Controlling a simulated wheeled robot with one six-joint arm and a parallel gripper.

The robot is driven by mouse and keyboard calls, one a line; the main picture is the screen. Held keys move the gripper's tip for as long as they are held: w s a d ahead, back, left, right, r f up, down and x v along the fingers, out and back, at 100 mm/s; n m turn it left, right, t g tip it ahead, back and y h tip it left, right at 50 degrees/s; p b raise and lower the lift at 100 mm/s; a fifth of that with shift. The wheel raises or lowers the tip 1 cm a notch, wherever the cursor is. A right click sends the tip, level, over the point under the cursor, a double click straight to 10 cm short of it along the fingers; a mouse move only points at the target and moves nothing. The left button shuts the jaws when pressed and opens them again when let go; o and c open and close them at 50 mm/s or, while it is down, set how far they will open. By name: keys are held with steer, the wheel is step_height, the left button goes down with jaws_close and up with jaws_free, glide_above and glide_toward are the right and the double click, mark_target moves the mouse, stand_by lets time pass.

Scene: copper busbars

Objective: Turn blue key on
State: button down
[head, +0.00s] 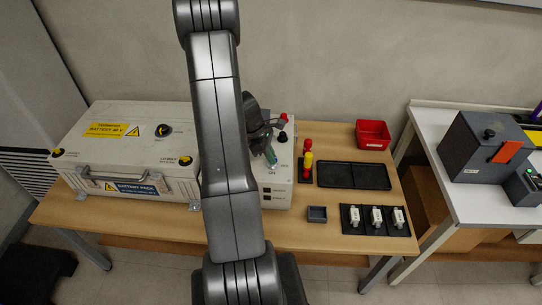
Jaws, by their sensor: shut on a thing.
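My gripper (268,146) reaches down over the right end of a pale control box on the wooden table. It is shut on the blue key (271,156), a small teal-blue piece showing just below the fingers on the box's top. My arm hides part of the box and the key's surroundings. The key's exact angle is too small to tell. A red knob (284,116) and a black knob (283,136) stand on the box beside the gripper.
A large white battery case (130,135) fills the table's left. A grey machine (480,145) stands on another table.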

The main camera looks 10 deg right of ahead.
steer(key=m+g+y, duration=0.1)
steer(key=m, duration=0.3)
steer(key=shift+w+d, duration=0.1)
steer(key=shift+w, duration=0.05)
steer(key=m+g+y+b, duration=0.1)
steer(key=m, duration=0.3)
steer(key=shift+w, duration=0.1)
steer(key=m+y, duration=0.1)
steer(key=m, duration=0.3)
steer(key=shift+d+g+y+b, duration=0.2)
steer(key=shift+g+y+b, duration=0.1)
steer(key=shift+y, duration=0.1)
steer(key=shift+d+m+y, duration=0.1)
steer(key=shift+m+y, duration=0.7)
steer(key=shift+m, duration=1.4)
steer(key=shift+b, duration=0.3)
steer(key=c, duration=1.6)
jaws_free()
